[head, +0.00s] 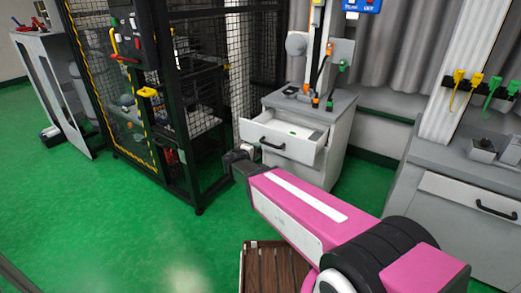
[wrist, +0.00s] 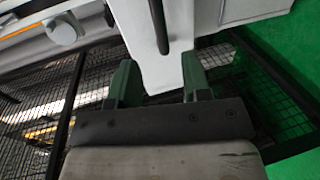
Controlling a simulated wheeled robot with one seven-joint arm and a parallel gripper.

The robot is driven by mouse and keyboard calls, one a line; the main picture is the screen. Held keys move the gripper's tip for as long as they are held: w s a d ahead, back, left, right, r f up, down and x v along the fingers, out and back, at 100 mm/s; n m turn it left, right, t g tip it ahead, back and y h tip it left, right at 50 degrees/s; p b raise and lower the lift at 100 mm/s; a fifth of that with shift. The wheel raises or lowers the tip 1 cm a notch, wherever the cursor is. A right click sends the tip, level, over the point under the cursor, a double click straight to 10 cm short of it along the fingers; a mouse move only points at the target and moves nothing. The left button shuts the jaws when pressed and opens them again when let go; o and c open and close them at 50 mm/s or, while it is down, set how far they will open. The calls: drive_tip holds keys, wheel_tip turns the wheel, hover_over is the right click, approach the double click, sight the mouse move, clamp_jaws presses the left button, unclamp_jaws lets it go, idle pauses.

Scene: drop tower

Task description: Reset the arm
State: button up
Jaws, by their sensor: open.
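My gripper (wrist: 158,78) is open, with its two dark green fingers apart and nothing clasped between them. In the wrist view, a pale drawer front and its dark handle (wrist: 158,25) lie just beyond the fingertips. I cannot tell whether the fingers touch the front. In the head view, my pink arm reaches from the lower right, and its dark end with the gripper (head: 240,156) is just left of and below the pulled-out drawer (head: 285,148). The drawer's bar handle (head: 272,144) is free of the gripper. The fingertips are small and hard to see there.
A black mesh cage (head: 185,110) stands close to the left of my gripper. The drawer's grey cabinet (head: 335,130) is behind it. Another grey cabinet (head: 455,215) stands at the right. A brown slatted crate (head: 262,270) is below my arm. Green floor is open at the left.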

drive_tip(key=shift+s+a, duration=0.1)
drive_tip(key=shift+s, duration=0.05)
drive_tip(key=s+d+f+m+g+y, duration=0.4)
drive_tip(key=s+d+m+g, duration=0.1)
drive_tip(key=s+d, duration=0.4)
drive_tip(key=s+d+f+m+g+y, duration=0.3)
drive_tip(key=s+d+m+g+y, duration=0.2)
drive_tip(key=s+d+g, duration=0.2)
drive_tip(key=s+d, duration=0.2)
drive_tip(key=d, duration=0.1)
drive_tip(key=shift+f+m+g, duration=0.3)
drive_tip(key=shift+f+m, duration=0.05)
drive_tip(key=shift+m, duration=0.05)
